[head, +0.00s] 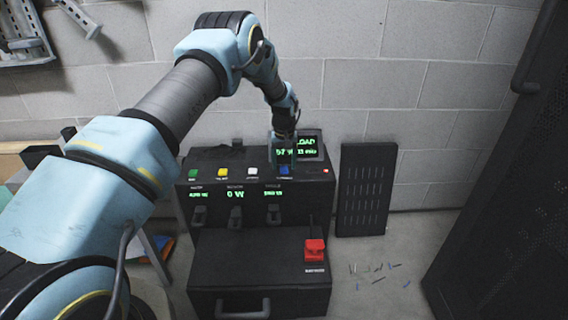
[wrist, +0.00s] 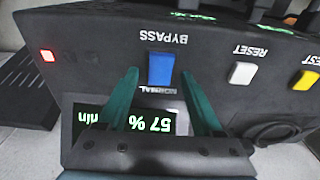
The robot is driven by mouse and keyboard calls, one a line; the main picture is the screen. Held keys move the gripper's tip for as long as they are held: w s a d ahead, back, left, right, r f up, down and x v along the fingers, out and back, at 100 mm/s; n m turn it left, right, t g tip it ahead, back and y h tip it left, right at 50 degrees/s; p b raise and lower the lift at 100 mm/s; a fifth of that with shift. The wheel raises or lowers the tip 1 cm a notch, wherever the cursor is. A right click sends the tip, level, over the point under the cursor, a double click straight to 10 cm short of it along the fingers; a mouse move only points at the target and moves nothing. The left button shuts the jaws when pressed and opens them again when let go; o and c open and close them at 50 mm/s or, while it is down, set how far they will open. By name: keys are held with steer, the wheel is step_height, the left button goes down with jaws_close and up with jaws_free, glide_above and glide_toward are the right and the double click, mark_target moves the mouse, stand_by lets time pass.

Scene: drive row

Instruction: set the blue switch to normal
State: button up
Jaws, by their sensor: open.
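The blue switch (head: 284,171) is at the right end of the row on top of the black unit (head: 262,290). In the wrist view the blue switch (wrist: 161,69) shows upside down between the labels BYPASS, at its top in the picture, and NORMAL, below it. Which way it is tilted I cannot tell. My gripper (head: 283,157) is over it, pointing down. In the wrist view the two green fingers of my gripper (wrist: 160,78) are open, one on either side of the switch. Whether they touch it I cannot tell.
White (head: 252,171), yellow (head: 222,172) and green (head: 193,174) buttons stand left of the switch. A lit display (head: 309,144) is close behind my gripper. A big red switch (head: 315,250) is on the lower front. A dark cabinet (head: 505,190) stands at right.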

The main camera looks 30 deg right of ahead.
mark_target(284, 170)
steer(key=shift+r, duration=0.1)
step_height(284, 170, up, 11)
steer(key=s, duration=0.1)
steer(key=shift+a+f+p, duration=0.2)
steer(key=shift+a+p, duration=0.05)
steer(key=shift+p, duration=0.2)
steer(key=s+a+r+n, duration=0.1)
steer(key=a+r, duration=0.4)
steer(key=a, duration=0.8)
steer(key=s+a+r+n, duration=0.1)
steer(key=a+r, duration=0.4)
steer(key=a, duration=0.9)
steer(key=s+a+r+n, duration=0.2)
steer(key=s+a, duration=1.5)
steer(key=a, duration=0.1)
step_height(284, 170, up, 21)
steer(key=p, duration=2.1)
steer(key=shift+d+r+t, duration=0.2)
steer(key=shift+d+t, duration=0.05)
steer(key=shift+t, duration=0.05)
